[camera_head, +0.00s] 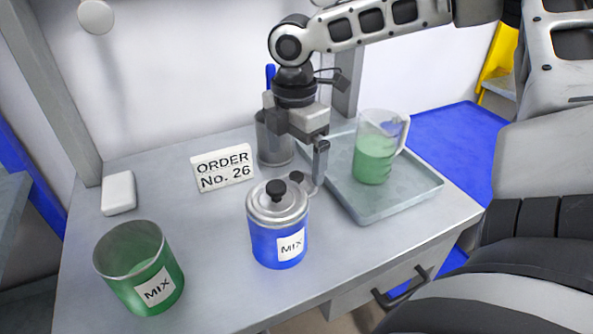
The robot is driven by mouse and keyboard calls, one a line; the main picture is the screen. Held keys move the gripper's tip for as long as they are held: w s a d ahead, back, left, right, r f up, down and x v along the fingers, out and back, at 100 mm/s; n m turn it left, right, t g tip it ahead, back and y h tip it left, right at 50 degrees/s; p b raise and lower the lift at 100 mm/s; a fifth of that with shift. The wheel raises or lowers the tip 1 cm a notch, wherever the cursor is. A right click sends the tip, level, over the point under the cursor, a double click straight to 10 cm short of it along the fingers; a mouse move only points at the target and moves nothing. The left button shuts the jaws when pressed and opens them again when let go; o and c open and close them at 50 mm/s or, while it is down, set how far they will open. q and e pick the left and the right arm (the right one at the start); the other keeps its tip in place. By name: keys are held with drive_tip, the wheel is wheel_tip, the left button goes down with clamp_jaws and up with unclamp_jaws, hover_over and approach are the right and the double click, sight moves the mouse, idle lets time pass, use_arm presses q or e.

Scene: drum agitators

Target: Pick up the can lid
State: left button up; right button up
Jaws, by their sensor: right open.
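The can lid (262,209) is a silver metal disc with a black knob (275,190) in its middle. It sits on top of a blue can (280,246) labelled MIX. A second small dark knob (297,177) and a thin metal piece show at the lid's far right edge. My right gripper (317,178) is open and points down just behind and to the right of the lid, with nothing seen in it. One finger shows clearly; the other is hard to make out. I cannot tell whether a fingertip touches the metal piece. My left gripper is out of view.
An open green can (160,291) labelled MIX stands front left. A grey tray (378,209) holds a clear jug (375,158) of green liquid at right. An order sign (223,168), a metal cup (271,143) and a white block (118,193) stand behind. The table is clear between the cans.

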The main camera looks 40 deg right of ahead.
sight(295, 174)
drive_tip(key=f, duration=0.4)
drive_tip(key=shift+s+a, duration=0.1)
drive_tip(key=shift+s, duration=0.2)
drive_tip(key=shift+w+f, duration=0.1)
drive_tip(key=shift+f, duration=0.4)
drive_tip(key=c, duration=1.1)
